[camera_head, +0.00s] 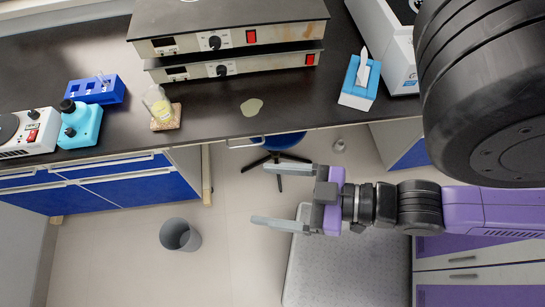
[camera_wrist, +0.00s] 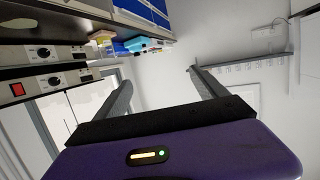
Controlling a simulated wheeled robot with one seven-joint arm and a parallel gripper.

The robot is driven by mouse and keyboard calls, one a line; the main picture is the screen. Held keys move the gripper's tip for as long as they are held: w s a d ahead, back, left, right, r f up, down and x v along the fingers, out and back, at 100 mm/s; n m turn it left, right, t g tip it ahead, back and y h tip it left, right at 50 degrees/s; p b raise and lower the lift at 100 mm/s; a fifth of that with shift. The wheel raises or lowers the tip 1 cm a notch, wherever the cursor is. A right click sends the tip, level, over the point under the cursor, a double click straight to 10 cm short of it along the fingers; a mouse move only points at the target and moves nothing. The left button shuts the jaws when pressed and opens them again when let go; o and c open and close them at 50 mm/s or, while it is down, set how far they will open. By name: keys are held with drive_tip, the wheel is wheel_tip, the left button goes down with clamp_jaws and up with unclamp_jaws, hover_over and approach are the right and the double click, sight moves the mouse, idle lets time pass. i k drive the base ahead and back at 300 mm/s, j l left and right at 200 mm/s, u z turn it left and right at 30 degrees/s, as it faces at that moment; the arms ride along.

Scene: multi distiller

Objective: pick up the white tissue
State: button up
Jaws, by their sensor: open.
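The white tissue (camera_head: 364,66) stands upright out of the top of a blue and white tissue box (camera_head: 358,94) on the dark bench, right of centre in the head view. My gripper (camera_head: 263,194) is open and empty, its two fingers pointing left. It is beyond the bench's front edge, below and left of the tissue box in the picture, and apart from it. In the wrist view my gripper (camera_wrist: 150,54) shows both fingers spread with nothing between them. I cannot make out the tissue in the wrist view.
Two stacked hot plates (camera_head: 230,48) stand left of the tissue box, and a white instrument (camera_head: 388,45) stands right of it. A yellowish spill (camera_head: 251,107) lies on the dark bench (camera_head: 300,110). A bottle (camera_head: 157,102), a teal container (camera_head: 80,127) and a blue rack (camera_head: 96,90) are further left. A grey bin (camera_head: 180,235) stands on the floor.

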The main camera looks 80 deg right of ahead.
sight(363, 75)
drive_tip(key=k+j+z, duration=0.1)
drive_tip(key=z, duration=0.8)
drive_tip(key=k+z, duration=0.2)
drive_tip(key=z, duration=0.25)
drive_tip(key=k+z, duration=0.1)
drive_tip(key=z, duration=0.35)
drive_tip(key=k+l, duration=0.1)
drive_tip(key=k, duration=0.3)
